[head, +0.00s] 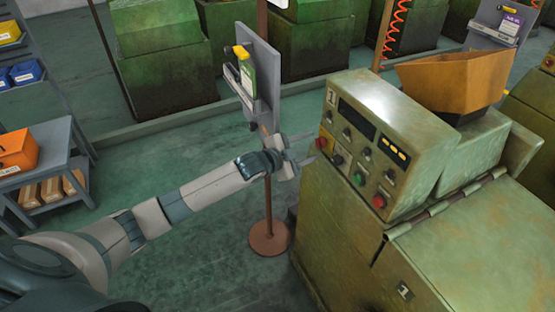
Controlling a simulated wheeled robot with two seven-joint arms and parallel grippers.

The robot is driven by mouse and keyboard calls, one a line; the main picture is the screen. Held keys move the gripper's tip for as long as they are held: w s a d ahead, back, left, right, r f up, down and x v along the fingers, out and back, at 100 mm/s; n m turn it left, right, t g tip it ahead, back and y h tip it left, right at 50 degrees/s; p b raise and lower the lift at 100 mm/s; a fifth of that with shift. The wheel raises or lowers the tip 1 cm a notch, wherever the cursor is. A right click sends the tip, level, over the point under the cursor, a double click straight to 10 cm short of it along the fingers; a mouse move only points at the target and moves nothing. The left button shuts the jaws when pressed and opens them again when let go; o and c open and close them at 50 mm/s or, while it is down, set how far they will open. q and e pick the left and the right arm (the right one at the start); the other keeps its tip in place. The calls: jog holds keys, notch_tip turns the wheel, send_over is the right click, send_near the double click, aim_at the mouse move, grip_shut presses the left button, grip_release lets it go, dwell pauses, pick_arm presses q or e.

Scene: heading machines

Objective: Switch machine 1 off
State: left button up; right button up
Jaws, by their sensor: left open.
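Machine 1 (345,215) is a worn green machine on the right, with a "1" plate on its panel and another on its lower body. Its slanted control panel (350,155) carries a dark display, yellow lights, several dark knobs, a green button (358,179) and a red button (379,201). My right gripper is not in view.
A grey board on a post with a round brown foot (269,238) stands behind my left gripper. An orange hopper (455,80) sits on the machine. A shelf with an orange bin (17,151) is at left.

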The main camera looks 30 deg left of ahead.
pick_arm(q)
jog(key=b+v, duration=0.5)
jog(key=v, duration=1)
jog(key=shift+w, duration=0.1)
